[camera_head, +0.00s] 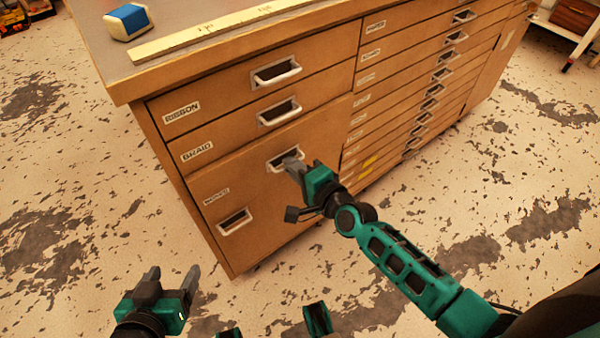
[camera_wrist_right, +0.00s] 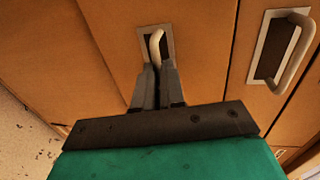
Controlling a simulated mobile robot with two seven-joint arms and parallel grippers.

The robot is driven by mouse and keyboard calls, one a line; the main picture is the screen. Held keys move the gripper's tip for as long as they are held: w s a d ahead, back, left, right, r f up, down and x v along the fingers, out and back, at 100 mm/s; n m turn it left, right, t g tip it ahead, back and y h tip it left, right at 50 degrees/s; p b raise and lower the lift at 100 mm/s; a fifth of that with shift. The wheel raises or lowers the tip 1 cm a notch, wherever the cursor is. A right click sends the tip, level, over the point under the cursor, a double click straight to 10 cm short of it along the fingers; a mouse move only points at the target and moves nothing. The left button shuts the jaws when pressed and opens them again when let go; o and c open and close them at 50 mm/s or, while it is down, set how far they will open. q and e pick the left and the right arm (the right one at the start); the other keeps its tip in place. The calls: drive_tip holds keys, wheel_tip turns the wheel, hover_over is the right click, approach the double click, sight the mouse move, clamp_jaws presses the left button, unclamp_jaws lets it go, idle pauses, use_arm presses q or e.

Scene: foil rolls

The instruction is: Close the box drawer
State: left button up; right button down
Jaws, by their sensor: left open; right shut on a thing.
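A wooden cabinet has a large lower-left drawer (camera_head: 245,185) with a small label (camera_head: 216,193) too small to read. The drawer has two metal handles, one at lower left (camera_head: 234,221) and one at upper right (camera_head: 280,166). My right gripper (camera_head: 292,163) is shut on the upper-right handle; the wrist view shows its fingers (camera_wrist_right: 157,72) pinching the light handle bar (camera_wrist_right: 156,45). The drawer front looks flush or nearly flush with its neighbours; I cannot tell the exact gap. My left gripper (camera_head: 172,278) is open and empty, low in front of the cabinet.
Drawers labelled RIBBON (camera_head: 225,95) and BRAID (camera_head: 230,132) lie above. Several narrow drawers (camera_head: 425,80) are at right. A blue and white block (camera_head: 128,22) and a long ruler (camera_head: 215,32) lie on the cabinet top. The speckled floor (camera_head: 90,200) is clear at left.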

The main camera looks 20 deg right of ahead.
drive_tip(key=shift+w+a, duration=0.2)
drive_tip(key=shift+w, duration=0.45)
drive_tip(key=shift+w+r, duration=0.1)
drive_tip(key=shift+r, duration=0.05)
drive_tip(key=c, duration=1.4)
unclamp_jaws()
drive_tip(key=shift+w+a, duration=0.1)
drive_tip(key=shift+w, duration=0.05)
drive_tip(key=shift+o, duration=0.8)
drive_tip(key=p+v, duration=0.2)
drive_tip(key=v, duration=1.1)
drive_tip(key=shift+p, duration=0.4)
